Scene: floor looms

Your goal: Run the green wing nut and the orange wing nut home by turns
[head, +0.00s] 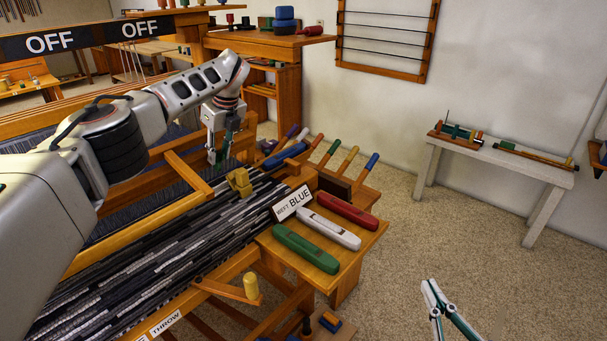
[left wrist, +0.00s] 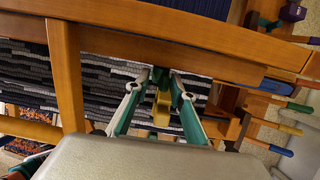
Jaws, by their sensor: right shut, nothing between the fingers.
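I cannot make out either wing nut for certain. My left gripper (head: 219,160) hangs over the loom's far side, near a wooden beam. My right gripper (head: 429,284) is shut and empty, above the carpet at the lower right.
A green shuttle (head: 305,249), a white shuttle (head: 330,228) and a red shuttle (head: 347,210) lie on the loom's side shelf beside a "WEFT BLUE" sign (head: 292,202). Several coloured handles stick up behind. A white bench (head: 505,160) with small items stands right; carpet between is clear.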

